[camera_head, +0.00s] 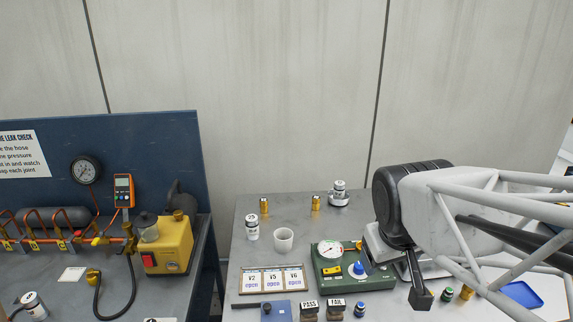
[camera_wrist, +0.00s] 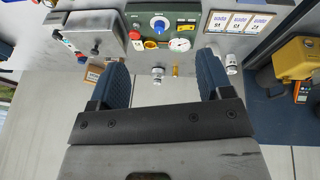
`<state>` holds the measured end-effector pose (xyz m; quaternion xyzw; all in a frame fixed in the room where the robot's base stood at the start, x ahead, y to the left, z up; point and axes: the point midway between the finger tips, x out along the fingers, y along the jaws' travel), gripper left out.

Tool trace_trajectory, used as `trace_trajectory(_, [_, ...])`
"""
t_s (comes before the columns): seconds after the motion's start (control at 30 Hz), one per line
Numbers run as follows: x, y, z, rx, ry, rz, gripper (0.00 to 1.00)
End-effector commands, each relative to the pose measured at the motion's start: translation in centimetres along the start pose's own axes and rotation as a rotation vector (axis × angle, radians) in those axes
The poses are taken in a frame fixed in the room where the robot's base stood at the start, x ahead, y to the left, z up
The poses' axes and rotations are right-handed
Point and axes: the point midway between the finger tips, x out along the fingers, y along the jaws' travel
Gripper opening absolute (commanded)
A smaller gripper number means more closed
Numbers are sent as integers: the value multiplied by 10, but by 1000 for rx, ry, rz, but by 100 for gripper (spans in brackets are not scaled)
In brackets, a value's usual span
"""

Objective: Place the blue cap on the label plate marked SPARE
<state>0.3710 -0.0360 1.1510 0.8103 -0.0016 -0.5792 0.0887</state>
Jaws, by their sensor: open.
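No plate reading SPARE is legible in either view. My gripper (camera_head: 421,296) hangs over the right part of the bench, beside the green gauge box (camera_head: 325,283). In the wrist view my gripper (camera_wrist: 163,72) has its two blue-padded fingers wide apart, with nothing held between them. My arm hides part of the bench's right side.
A framed row of cards (camera_head: 270,281), PASS and FAIL blocks (camera_head: 309,310), a white cup (camera_head: 283,240) and canisters (camera_head: 252,228) stand on the bench. A blue tray (camera_head: 522,294) lies at right. A yellow pump (camera_head: 168,244) stands on the left bench. The back middle has free room.

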Motion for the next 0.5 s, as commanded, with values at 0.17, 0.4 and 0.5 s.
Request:
trace_trajectory(0.17, [-8, -31, 40, 118, -71, -79, 73])
trace_trajectory(0.4, [-10, -40, 53, 158, -102, -103, 73])
trace_trajectory(0.5, [-10, -40, 52, 158, -101, -103, 73])
